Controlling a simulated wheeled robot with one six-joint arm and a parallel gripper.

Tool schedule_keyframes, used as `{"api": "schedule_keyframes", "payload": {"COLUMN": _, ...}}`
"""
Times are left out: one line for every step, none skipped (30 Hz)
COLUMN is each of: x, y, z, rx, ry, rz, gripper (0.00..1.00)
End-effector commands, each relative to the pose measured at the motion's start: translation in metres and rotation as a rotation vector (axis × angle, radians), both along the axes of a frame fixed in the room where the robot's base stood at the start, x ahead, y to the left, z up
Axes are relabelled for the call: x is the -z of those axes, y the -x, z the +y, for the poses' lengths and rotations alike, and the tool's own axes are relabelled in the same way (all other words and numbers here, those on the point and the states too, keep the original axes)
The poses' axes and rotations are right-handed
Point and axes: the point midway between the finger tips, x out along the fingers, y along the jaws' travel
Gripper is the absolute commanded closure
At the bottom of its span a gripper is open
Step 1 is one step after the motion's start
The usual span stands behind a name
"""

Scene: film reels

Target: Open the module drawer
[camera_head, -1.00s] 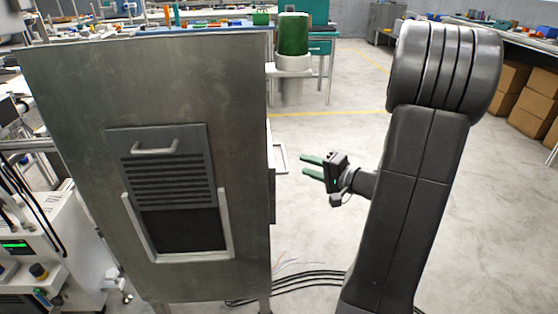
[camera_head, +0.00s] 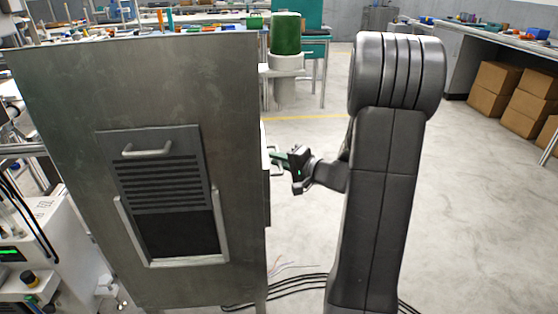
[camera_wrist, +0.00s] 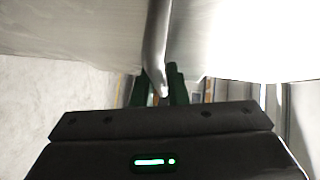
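A tall grey metal cabinet (camera_head: 60,90) stands left of my arm. A pale bar handle (camera_head: 277,172) sticks out from its right side, whose face is mostly hidden from the head camera. I take this for the drawer handle; the drawer front is not clear there. My gripper (camera_head: 279,160) is at this handle, with green fingers pointing left at the cabinet. In the wrist view, the handle (camera_wrist: 157,50) runs down between the two dark green fingers of my gripper (camera_wrist: 157,88). The fingers are apart, with gaps beside the bar; contact cannot be made out.
The cabinet's near face has a ribbed vent panel (camera_head: 160,180) with its own handle (camera_head: 147,151). A green cylinder (camera_head: 286,34) on a pale stand is behind. Cables (camera_head: 290,286) lie on the floor by the cabinet. Boxes (camera_head: 495,82) stand far right; the floor between is clear.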

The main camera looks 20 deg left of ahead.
Motion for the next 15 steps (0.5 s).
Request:
{"api": "schedule_keyframes", "payload": {"x": 0.000, "y": 0.000, "z": 0.000, "rx": 0.000, "ry": 0.000, "rz": 0.000, "gripper": 0.97}}
{"api": "schedule_keyframes", "payload": {"x": 0.000, "y": 0.000, "z": 0.000, "rx": 0.000, "ry": 0.000, "rz": 0.000, "gripper": 1.00}}
{"api": "schedule_keyframes", "payload": {"x": 0.000, "y": 0.000, "z": 0.000, "rx": 0.000, "ry": 0.000, "rz": 0.000, "gripper": 1.00}}
{"api": "schedule_keyframes", "payload": {"x": 0.000, "y": 0.000, "z": 0.000, "rx": 0.000, "ry": 0.000, "rz": 0.000, "gripper": 1.00}}
{"api": "schedule_keyframes", "payload": {"x": 0.000, "y": 0.000, "z": 0.000, "rx": 0.000, "ry": 0.000, "rz": 0.000, "gripper": 1.00}}
{"api": "schedule_keyframes", "payload": {"x": 0.000, "y": 0.000, "z": 0.000, "rx": 0.000, "ry": 0.000, "rz": 0.000, "gripper": 1.00}}
{"api": "schedule_keyframes", "payload": {"x": 0.000, "y": 0.000, "z": 0.000, "rx": 0.000, "ry": 0.000, "rz": 0.000, "gripper": 1.00}}
{"api": "schedule_keyframes", "payload": {"x": 0.000, "y": 0.000, "z": 0.000, "rx": 0.000, "ry": 0.000, "rz": 0.000, "gripper": 1.00}}
{"api": "schedule_keyframes", "payload": {"x": 0.000, "y": 0.000, "z": -0.001, "rx": 0.000, "ry": 0.000, "rz": 0.000, "gripper": 1.00}}
{"api": "schedule_keyframes", "payload": {"x": 0.000, "y": -0.001, "z": -0.001, "rx": 0.000, "ry": 0.000, "rz": 0.000, "gripper": 1.00}}
{"api": "schedule_keyframes", "payload": {"x": 0.000, "y": -0.001, "z": -0.002, "rx": 0.000, "ry": 0.000, "rz": -0.001, "gripper": 1.00}}
{"api": "schedule_keyframes", "payload": {"x": 0.001, "y": -0.002, "z": -0.004, "rx": 0.001, "ry": 0.000, "rz": -0.001, "gripper": 1.00}}
{"api": "schedule_keyframes", "payload": {"x": 0.001, "y": -0.003, "z": -0.006, "rx": 0.001, "ry": 0.000, "rz": -0.001, "gripper": 1.00}}
{"api": "schedule_keyframes", "payload": {"x": 0.001, "y": -0.005, "z": -0.008, "rx": 0.001, "ry": 0.000, "rz": -0.001, "gripper": 1.00}}
{"api": "schedule_keyframes", "payload": {"x": 0.001, "y": -0.008, "z": -0.012, "rx": 0.002, "ry": 0.001, "rz": -0.001, "gripper": 1.00}}
